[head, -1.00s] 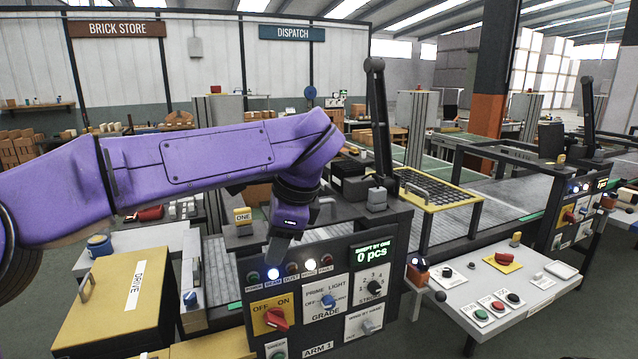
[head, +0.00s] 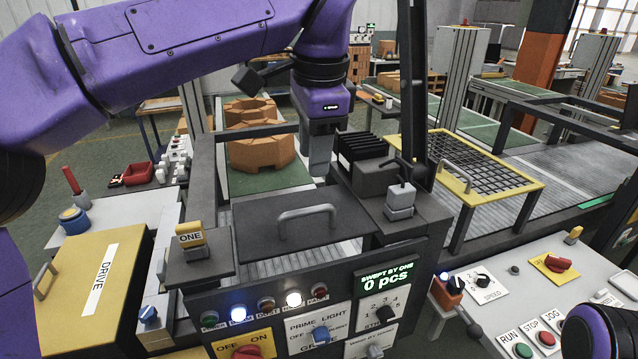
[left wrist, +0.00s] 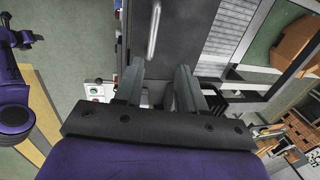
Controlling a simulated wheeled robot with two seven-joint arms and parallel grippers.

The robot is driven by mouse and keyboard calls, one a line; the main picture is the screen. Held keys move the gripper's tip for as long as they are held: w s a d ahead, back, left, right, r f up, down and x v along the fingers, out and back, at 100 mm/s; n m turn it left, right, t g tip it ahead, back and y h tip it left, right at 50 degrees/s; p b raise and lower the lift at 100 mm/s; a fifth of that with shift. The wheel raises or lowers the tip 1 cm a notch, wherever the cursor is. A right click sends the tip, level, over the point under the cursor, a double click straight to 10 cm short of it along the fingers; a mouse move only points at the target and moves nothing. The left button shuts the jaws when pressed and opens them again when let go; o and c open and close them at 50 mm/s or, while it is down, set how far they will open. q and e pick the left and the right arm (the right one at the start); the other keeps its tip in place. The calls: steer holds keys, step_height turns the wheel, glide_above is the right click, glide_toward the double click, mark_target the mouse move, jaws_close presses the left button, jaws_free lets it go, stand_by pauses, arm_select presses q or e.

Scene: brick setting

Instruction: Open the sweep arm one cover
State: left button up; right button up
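The sweep arm one cover is a dark grey plate (head: 258,228) with a light grey bar handle (head: 306,211). It lies flat over the conveyor behind the control panel, beside a yellow ONE tag (head: 190,236). My left gripper (head: 318,168) points down above the far side of the cover, beyond the handle. In the left wrist view the fingers (left wrist: 160,88) are apart with nothing held between them. The handle also shows there (left wrist: 154,30), ahead of the fingertips and apart from them.
The control panel (head: 270,318) stands in front of the cover, its display reading 0 pcs. A black finned block (head: 360,165) and a dark post stand close right of the gripper. A yellow-framed grid (head: 480,172) is farther right. Orange bricks (head: 262,152) sit behind.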

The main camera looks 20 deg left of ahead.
arm_select(q)
glide_above(306, 210)
steer(key=s, duration=0.2)
step_height(306, 210, down, 6)
steer(key=w+f, duration=0.1)
steer(key=w+f+p, duration=0.1)
steer(key=f, duration=0.1)
steer(key=shift+w+d+f, duration=0.15)
steer(key=shift+w+f, duration=0.05)
steer(key=shift+w, duration=0.15)
steer(key=shift+s+r, duration=0.15)
steer(key=shift+s, duration=0.25)
steer(key=shift+s+r, duration=0.1)
steer(key=shift+s, duration=0.1)
steer(key=shift+c, duration=1)
steer(key=shift+w, duration=0.1)
jaws_close()
arm_select(e)
steer(key=shift+s+r, duration=0.7)
steer(key=shift+s, duration=0.05)
